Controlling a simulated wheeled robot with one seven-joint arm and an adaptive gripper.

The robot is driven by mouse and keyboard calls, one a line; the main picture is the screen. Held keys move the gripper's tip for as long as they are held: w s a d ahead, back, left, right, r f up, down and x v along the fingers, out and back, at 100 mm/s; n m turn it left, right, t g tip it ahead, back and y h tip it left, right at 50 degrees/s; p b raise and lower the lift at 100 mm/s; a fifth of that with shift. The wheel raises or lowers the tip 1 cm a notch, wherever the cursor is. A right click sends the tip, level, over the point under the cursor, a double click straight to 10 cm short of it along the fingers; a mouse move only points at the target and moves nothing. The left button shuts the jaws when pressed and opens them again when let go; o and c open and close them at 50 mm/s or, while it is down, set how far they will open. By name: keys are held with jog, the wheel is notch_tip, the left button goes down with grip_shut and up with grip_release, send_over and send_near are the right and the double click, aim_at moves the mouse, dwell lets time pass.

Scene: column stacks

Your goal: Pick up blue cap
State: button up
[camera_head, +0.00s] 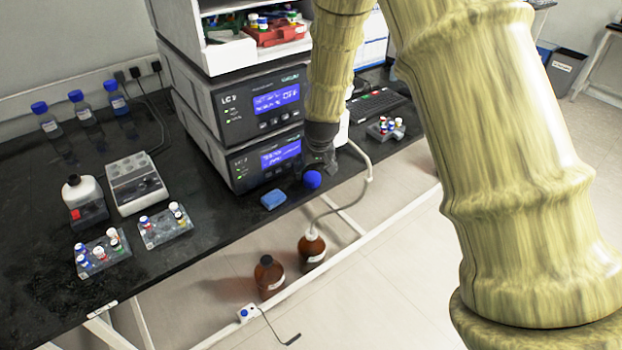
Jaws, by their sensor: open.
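A round blue cap (312,180) shows near the front edge of the black bench, just right of a small blue block. My gripper (318,167) points down directly above and behind the cap. The dark fingers are small and partly merge with the dark bench. The gripper is open, and nothing is seen held in it. I cannot tell whether the fingers touch the cap or stand around it.
The blue block (273,199) lies left of the cap. Stacked LC instruments (262,156) stand close behind. Vial racks (165,225) and blue-capped bottles (84,112) are at left. Brown bottles (269,276) stand below the bench edge. A tube (350,205) hangs at right.

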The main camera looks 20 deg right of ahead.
aim_at(312, 176)
jog(key=shift+p+x, duration=0.45)
jog(key=shift+x, duration=1.95)
jog(key=shift+a, duration=0.1)
jog(key=c, duration=0.8)
